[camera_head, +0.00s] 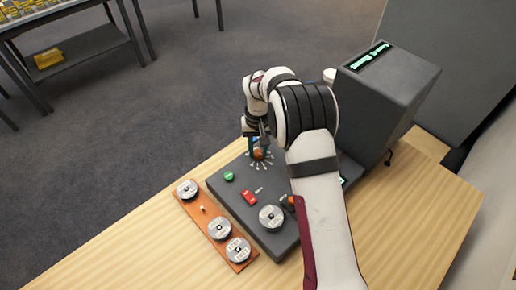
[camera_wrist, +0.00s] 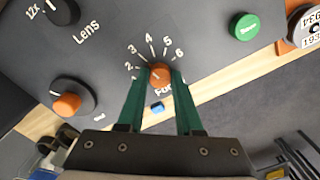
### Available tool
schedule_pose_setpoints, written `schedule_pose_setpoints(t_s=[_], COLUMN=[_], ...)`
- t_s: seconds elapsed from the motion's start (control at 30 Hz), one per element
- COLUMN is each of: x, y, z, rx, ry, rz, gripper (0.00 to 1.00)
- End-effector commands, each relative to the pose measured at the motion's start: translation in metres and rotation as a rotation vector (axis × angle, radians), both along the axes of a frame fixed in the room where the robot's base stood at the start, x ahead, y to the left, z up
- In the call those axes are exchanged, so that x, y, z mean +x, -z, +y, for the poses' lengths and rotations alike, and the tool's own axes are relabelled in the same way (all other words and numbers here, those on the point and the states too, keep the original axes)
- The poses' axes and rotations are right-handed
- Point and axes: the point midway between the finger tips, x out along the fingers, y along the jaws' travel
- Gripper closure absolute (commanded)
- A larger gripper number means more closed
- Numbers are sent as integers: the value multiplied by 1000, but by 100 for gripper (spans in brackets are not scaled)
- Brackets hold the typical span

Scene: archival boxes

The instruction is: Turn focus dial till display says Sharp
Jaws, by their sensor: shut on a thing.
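The focus dial is a small orange knob (camera_wrist: 160,73) with a ring of numbered marks around it, on the dark grey control panel (camera_head: 225,190). In the head view the knob (camera_head: 259,154) shows below my arm's end. My gripper (camera_wrist: 158,80) has its two green fingers on either side of the knob, shut on it. The knob's pointer setting is hard to make out. A display (camera_head: 372,57) with green text lies on top of the big grey box; its words are too small to read. A second green display (camera_head: 344,180) is mostly hidden behind my arm.
A green button (camera_wrist: 244,27) and a red switch (camera_head: 249,197) are on the panel. Another orange knob (camera_wrist: 66,103) and the Lens knob (camera_wrist: 62,10) stand nearby. An orange tray (camera_head: 215,228) with several reels lies along the panel's left side.

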Motion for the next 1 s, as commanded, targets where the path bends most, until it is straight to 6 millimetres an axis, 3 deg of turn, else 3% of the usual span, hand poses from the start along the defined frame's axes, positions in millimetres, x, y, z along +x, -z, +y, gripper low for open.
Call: schedule_pose_setpoints(t_s=[0.27, 1.0], x=[0, 0], y=[0, -1], z=[0, 0], rx=[1, 1], ry=[44, 473], rz=[0, -1], gripper=[100, 100])
